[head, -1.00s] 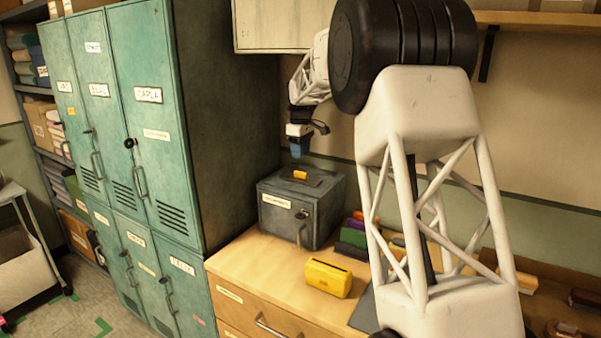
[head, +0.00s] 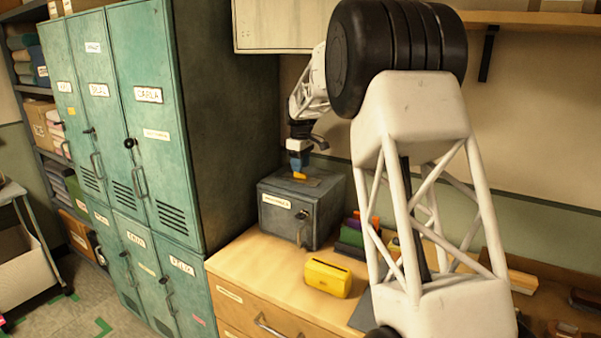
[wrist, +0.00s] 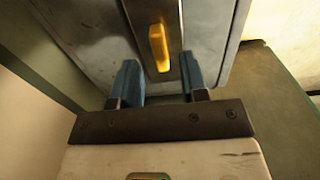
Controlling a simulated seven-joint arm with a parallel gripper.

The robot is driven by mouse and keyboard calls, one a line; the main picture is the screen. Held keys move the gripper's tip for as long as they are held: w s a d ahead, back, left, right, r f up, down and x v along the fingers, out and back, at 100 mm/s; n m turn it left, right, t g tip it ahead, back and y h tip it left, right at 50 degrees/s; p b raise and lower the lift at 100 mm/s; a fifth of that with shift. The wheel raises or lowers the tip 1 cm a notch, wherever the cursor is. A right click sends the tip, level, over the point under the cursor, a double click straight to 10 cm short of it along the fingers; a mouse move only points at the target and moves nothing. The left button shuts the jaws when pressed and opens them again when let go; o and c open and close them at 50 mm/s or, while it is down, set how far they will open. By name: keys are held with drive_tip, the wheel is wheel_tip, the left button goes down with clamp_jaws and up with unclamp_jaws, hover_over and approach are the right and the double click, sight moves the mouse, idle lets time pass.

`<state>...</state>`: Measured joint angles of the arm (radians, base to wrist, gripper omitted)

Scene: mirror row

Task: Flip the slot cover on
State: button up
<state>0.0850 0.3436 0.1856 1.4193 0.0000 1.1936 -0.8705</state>
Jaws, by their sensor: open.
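The grey metal box (head: 276,217) stands on the wooden cabinet top, with a dark plate on its lid. A yellow-orange tab (head: 300,176) sits on that plate; I take it to be the slot cover's lever. In the wrist view the tab (wrist: 158,48) lies between the lines of my two blue fingers. My gripper (head: 299,165) is pointed down just above the tab, open and empty, with a finger on each side in the wrist view (wrist: 159,66). I cannot tell whether a finger touches the tab. The slot itself is not clearly visible.
A yellow slotted box (head: 328,277) stands in front of the grey box. Coloured items (head: 352,235) stand to its right, partly behind my arm. Tall green lockers (head: 160,110) rise at the left, and a wall cabinet (head: 283,25) hangs above.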

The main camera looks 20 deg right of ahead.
sight(301, 176)
drive_tip(key=shift+f, duration=1.5)
clamp_jaws()
